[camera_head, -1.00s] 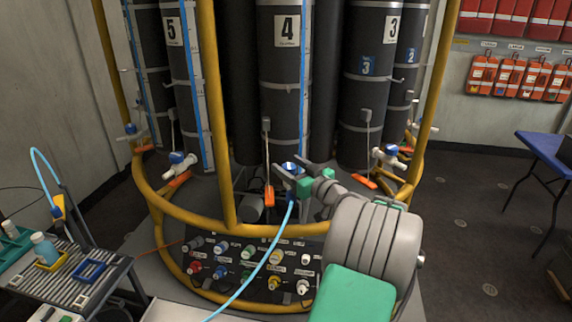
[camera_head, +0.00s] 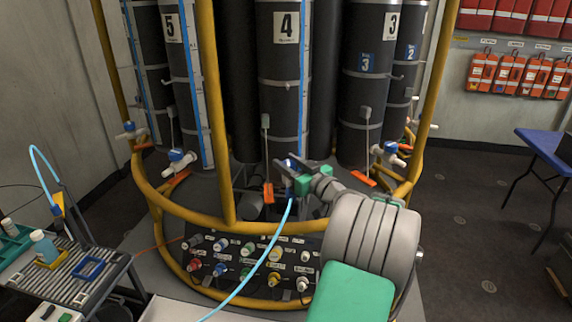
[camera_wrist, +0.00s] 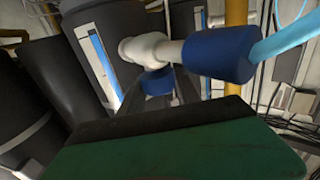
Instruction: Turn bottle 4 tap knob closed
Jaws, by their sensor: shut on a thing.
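Bottle 4 (camera_head: 284,70) is a tall black cylinder with a white "4" label, standing in the middle of the head view. Its white tap (camera_wrist: 142,47) shows in the wrist view, with a blue knob (camera_wrist: 157,82) on it. A larger blue fitting (camera_wrist: 218,54) joins the tap to a light blue hose (camera_wrist: 290,40). My gripper (camera_head: 287,172) is at the tap in front of bottle 4, shut on the blue knob. A dark-edged green part of my gripper fills the lower wrist view. The fingers mostly hide the tap in the head view.
A yellow tubular frame (camera_head: 275,227) rings the bottles, with an upright left of my gripper. An orange tag (camera_head: 268,193) hangs just left of the fingers. A panel of coloured connectors (camera_head: 250,268) lies below. Bottles 5 (camera_head: 183,90) and 3 (camera_head: 366,95) flank bottle 4.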

